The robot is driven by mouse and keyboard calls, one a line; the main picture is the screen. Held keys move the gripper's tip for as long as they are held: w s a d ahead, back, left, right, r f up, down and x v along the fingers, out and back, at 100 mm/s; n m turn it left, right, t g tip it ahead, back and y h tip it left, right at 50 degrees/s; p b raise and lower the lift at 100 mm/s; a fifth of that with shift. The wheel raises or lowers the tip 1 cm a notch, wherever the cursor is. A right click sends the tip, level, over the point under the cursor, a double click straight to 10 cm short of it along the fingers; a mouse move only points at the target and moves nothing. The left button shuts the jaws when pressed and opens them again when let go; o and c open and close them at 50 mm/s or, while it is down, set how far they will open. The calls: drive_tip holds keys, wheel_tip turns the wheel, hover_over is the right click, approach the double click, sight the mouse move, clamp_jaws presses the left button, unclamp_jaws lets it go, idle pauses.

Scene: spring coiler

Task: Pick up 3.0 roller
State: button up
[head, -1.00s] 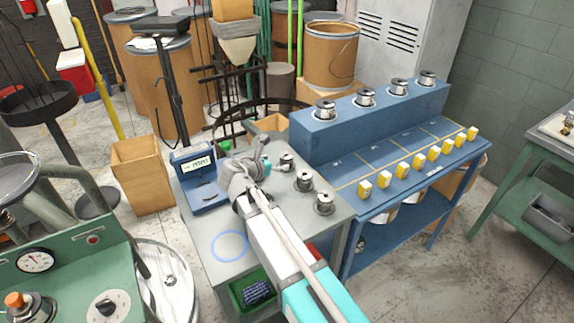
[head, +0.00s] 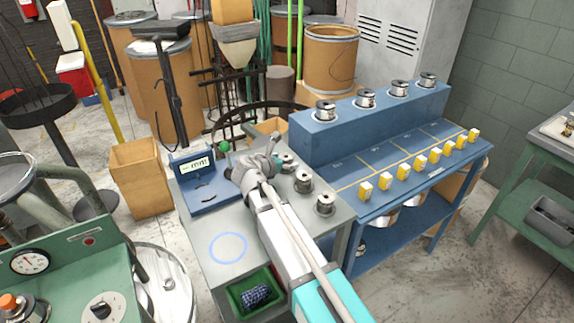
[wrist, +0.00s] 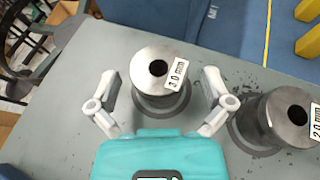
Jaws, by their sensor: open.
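The 3.0 roller (wrist: 157,72), a grey metal spool labelled "3.0 mm", stands upright on the grey table in the wrist view. In the head view it appears to be the rearmost spool (head: 288,163) of the row, partly hidden by my gripper (head: 276,160). My gripper (wrist: 160,92) is open, with one finger on each side of the roller's near part. I cannot tell whether either finger touches it. The roller labelled "2.0 mm" (wrist: 288,118) stands just right of the right finger.
Two more spools (head: 303,181) (head: 325,204) stand along the grey table's right side. A blue scale (head: 197,180) stands at its back left and a green bin (head: 243,300) at its front. The blue bench (head: 340,142) with spools and yellow blocks borders the right.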

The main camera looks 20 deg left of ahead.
drive_tip(key=shift+x, duration=0.8)
clamp_jaws()
drive_tip(key=shift+r, duration=0.2)
idle(0.3)
wheel_tip(320, 180, up, 3)
drive_tip(key=p, duration=0.3)
drive_tip(key=shift+f, duration=0.1)
drive_tip(key=s+d+r+p, duration=0.1)
drive_tip(key=s+r+p, duration=0.8)
drive_tip(key=s, duration=0.5)
drive_tip(key=shift+r+p, duration=0.35)
drive_tip(key=shift+r, duration=0.05)
